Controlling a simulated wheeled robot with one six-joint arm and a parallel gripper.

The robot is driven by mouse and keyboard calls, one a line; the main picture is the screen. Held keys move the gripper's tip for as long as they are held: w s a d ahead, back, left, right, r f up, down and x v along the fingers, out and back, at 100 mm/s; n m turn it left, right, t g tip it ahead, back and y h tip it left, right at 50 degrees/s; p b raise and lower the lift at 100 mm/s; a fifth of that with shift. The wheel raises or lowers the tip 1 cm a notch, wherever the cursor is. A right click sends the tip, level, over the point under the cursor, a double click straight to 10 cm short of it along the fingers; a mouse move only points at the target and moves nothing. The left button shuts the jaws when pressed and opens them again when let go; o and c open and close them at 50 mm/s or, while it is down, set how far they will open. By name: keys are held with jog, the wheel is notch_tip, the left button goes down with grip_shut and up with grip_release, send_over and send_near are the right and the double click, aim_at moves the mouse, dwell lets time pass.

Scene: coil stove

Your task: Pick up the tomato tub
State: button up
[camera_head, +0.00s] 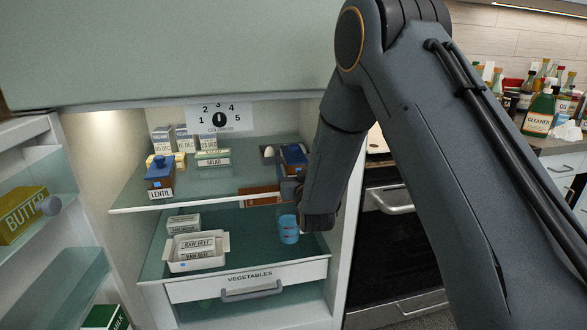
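No label reading tomato is legible. A blue-lidded tub (293,155) stands at the right of the upper fridge shelf, partly hidden by my arm; its label cannot be read. A similar blue-lidded tub marked LENTIL (160,176) stands at the left front of that shelf. A light-blue round container (288,229) is on the lower shelf, right beside the end of my arm. My gripper (301,207) is inside the fridge at the right, between the two shelf levels. Its fingers are largely hidden, so I cannot tell its opening or whether it touches anything.
The upper shelf (205,203) also holds a SALAD box (213,158) and cartons (163,139). A white RAW BEEF tray (196,264) sits lower left, above the VEGETABLES drawer (250,287). The fridge's right wall is close to my arm. The open door holds butter (22,212).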

jog(key=shift+c, duration=0.4)
jog(key=c, duration=1.2)
jog(key=shift+r, duration=0.1)
